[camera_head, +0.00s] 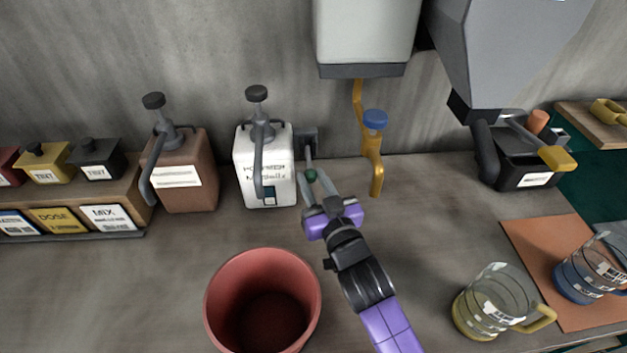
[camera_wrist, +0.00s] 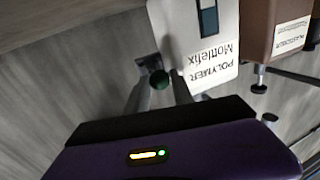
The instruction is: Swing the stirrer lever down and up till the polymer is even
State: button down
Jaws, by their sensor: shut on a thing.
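The white polymer container (camera_head: 250,158) stands against the back wall, upright, with a dark pump on top. Its label reads "POLYMER Mottlefix"; it shows upside down in the wrist view (camera_wrist: 215,65). A narrow teal sight strip (camera_wrist: 208,20) shows on its front; I cannot tell how even the contents are. The stirrer lever (camera_head: 308,158) is a thin grey arm with a green knob (camera_head: 310,175), coming from a dark block beside the container's right side. My gripper (camera_head: 316,188) is shut on the green knob (camera_wrist: 160,80), with a finger on each side.
A brown pump container (camera_head: 195,190) stands to the left. A red bucket (camera_head: 262,258) is at the front. An ochre tap lever with a blue knob (camera_head: 375,120) hangs to the right. A glass jug (camera_head: 490,290) and a blue-based jug (camera_head: 590,272) stand front right.

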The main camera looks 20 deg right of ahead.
aim_at(314, 171)
notch_tip(314, 171, up, 3)
jog(key=shift+r+p, duration=0.15)
jog(key=shift+p, duration=0.5)
jog(key=shift+w, duration=0.1)
jog(key=c, duration=1.1)
grip_release()
jog(key=shift+f, duration=0.2)
